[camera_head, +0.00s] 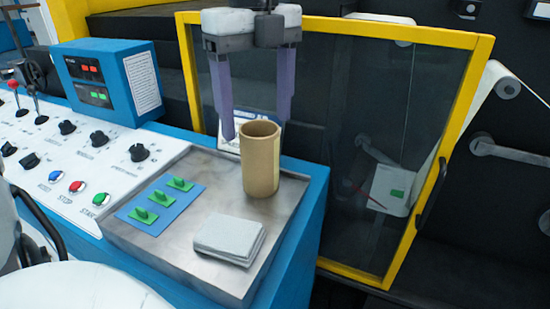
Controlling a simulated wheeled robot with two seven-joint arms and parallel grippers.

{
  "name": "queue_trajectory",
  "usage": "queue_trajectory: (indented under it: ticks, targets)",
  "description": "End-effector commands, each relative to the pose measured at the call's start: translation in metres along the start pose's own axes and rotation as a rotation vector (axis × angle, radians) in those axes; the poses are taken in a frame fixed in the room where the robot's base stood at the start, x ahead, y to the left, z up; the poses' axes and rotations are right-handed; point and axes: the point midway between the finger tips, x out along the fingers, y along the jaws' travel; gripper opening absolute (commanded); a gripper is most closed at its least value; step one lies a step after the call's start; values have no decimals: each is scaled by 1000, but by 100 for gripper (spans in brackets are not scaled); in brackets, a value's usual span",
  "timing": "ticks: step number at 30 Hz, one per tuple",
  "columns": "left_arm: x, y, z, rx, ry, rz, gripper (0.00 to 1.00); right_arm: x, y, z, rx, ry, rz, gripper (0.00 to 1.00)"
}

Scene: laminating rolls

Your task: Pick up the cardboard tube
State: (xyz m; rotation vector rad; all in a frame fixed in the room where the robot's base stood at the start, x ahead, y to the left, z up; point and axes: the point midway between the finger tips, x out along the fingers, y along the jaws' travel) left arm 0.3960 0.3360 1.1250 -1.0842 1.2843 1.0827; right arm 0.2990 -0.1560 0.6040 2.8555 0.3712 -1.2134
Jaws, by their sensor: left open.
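The cardboard tube (261,168) is a brown, hollow cylinder. It stands upright on the metal tray (184,236), near the tray's back right part, with its open end up. My left gripper (255,129) points down from the top of the view with its two purple fingers spread wide. The fingertips are near the height of the tube's rim, one to its left and one near its right edge. I cannot tell whether either finger touches the tube. My right gripper is not in view.
A blue plate with green switches (160,205) and a stack of grey-white pads (229,239) lie on the tray. A control panel with knobs (80,165) and a blue display box (108,80) stand left. A yellow-framed glass door (470,70) stands behind and right.

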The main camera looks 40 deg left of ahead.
Motion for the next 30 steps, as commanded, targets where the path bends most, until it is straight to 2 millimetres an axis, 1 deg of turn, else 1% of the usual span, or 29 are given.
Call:
queue_trajectory:
  ticks: [6,9,14,21,25,30]
  targets:
    - [32,1,0,1,1,4,72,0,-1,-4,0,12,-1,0]
    - [44,0,0,0,1,3,72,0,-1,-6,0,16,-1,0]
    - [55,0,0,1,0,4,72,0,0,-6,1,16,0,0]
    - [90,-1,0,0,2,4,72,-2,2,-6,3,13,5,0]
    - [100,-2,0,-1,0,1,72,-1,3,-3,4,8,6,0]
    - [102,-2,1,-2,-1,-1,72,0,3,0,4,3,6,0]
